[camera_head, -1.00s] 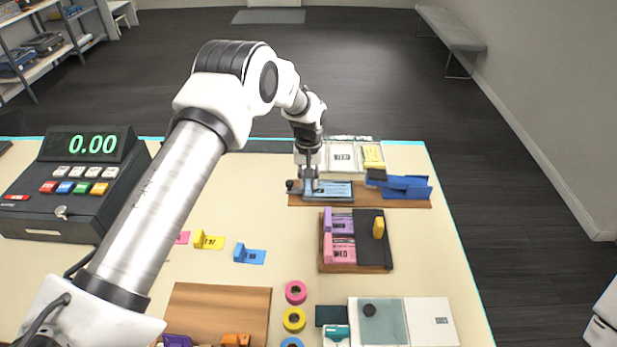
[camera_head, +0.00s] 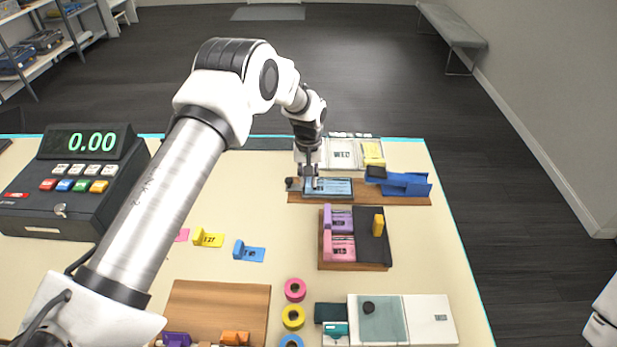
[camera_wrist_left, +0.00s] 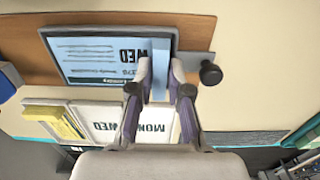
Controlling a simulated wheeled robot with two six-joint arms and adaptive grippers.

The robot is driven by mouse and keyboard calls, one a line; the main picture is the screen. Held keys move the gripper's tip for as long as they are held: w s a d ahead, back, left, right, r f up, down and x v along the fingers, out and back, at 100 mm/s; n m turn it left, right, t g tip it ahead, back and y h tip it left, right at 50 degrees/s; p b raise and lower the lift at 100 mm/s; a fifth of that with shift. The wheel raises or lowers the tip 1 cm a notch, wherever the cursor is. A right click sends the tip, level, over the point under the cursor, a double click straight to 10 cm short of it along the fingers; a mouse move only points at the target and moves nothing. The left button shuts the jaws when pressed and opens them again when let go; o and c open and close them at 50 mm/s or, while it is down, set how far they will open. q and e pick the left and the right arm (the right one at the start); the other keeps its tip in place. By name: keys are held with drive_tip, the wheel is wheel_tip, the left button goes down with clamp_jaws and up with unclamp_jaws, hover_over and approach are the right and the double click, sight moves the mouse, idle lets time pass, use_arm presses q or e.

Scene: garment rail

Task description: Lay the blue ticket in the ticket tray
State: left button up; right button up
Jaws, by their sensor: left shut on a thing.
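The blue ticket (camera_head: 332,187) is at the far side of the counter, over a shallow grey-rimmed tray on a wooden board (camera_head: 414,201). In the left wrist view the ticket (camera_wrist_left: 90,62) lies flat within the dark tray rim (camera_wrist_left: 52,70), with printed lines and "WED" on it. I cannot tell whether it touches the tray floor. My left gripper (camera_head: 310,186) is shut on the ticket's raised blue tab; its fingertips (camera_wrist_left: 160,70) show on both sides of the tab. My right gripper is out of view.
A black knob (camera_wrist_left: 210,73) sits beside the tray. Behind are white calendar-like blocks (camera_head: 342,155) and a yellow ticket (camera_head: 373,153). A blue stand (camera_head: 407,184) is to the right. A rack with purple and pink tickets (camera_head: 340,248) is nearer. A cash register (camera_head: 75,185) stands left.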

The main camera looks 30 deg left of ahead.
use_arm(q)
drive_tip(key=shift+f, duration=0.15)
idle(0.7)
drive_tip(key=o, duration=1.3)
drive_tip(key=shift+r+p, duration=1.7)
drive_tip(key=shift+r, duration=0.8)
wheel_tip(320, 180, up, 5)
drive_tip(key=p, duration=0.3)
